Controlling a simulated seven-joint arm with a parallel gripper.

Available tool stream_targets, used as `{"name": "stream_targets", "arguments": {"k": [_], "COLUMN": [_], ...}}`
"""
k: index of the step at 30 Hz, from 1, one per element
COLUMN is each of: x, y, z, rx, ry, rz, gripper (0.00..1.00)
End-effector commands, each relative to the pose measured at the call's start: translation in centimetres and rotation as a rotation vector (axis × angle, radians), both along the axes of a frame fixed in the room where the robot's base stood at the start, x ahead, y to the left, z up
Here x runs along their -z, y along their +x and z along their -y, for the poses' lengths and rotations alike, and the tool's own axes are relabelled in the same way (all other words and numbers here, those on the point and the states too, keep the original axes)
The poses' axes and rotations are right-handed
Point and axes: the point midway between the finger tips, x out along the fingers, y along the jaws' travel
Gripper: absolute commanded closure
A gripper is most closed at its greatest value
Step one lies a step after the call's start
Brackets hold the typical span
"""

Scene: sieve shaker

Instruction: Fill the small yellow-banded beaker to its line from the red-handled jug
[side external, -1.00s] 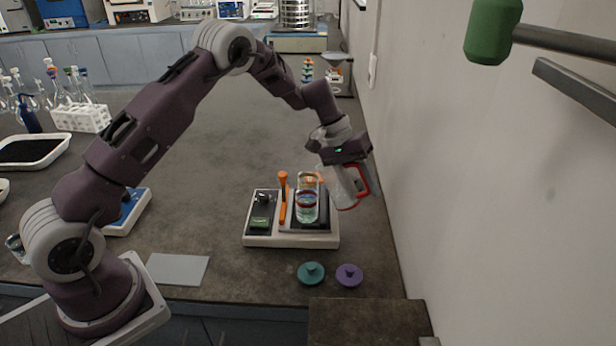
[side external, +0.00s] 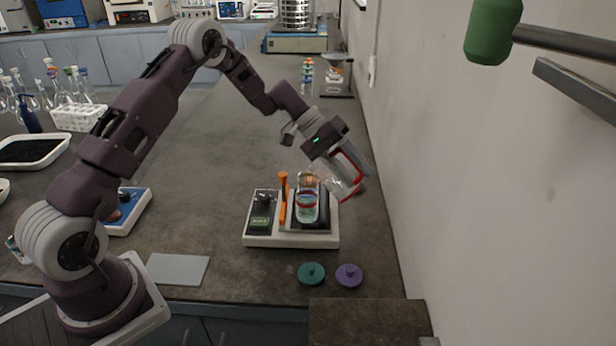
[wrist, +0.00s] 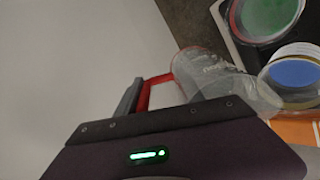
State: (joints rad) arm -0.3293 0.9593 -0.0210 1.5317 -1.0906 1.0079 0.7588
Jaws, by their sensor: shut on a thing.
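My gripper (side external: 338,152) is shut on the red handle (wrist: 155,92) of a clear jug (side external: 342,178). The jug is tilted, its mouth toward the lower left, above and right of the glassware. In the wrist view the jug's clear body (wrist: 215,78) reaches close to a yellow-banded beaker (wrist: 295,50) with a blue disc-like area inside. In the side view the yellow-orange band (side external: 309,181) shows behind a red-banded glass vessel (side external: 307,210). That vessel shows green from above (wrist: 265,15). I see no clear stream, and the jug's liquid level is unclear.
The glassware stands on a white-based device (side external: 290,240) with a green display (side external: 260,222) and an upright orange lever (side external: 283,195). Teal (side external: 311,273) and purple (side external: 349,274) lids lie in front. The wall (side external: 460,200) is close on the right.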

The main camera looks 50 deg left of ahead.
Motion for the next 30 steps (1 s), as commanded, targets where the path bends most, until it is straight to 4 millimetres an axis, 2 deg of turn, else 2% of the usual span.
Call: {"name": "stream_targets", "arguments": {"k": [30], "x": [-0.72], "y": [0.0], "z": [-0.26], "rx": [-0.002], "ry": [-0.059], "rz": [0.019], "gripper": [1.0]}}
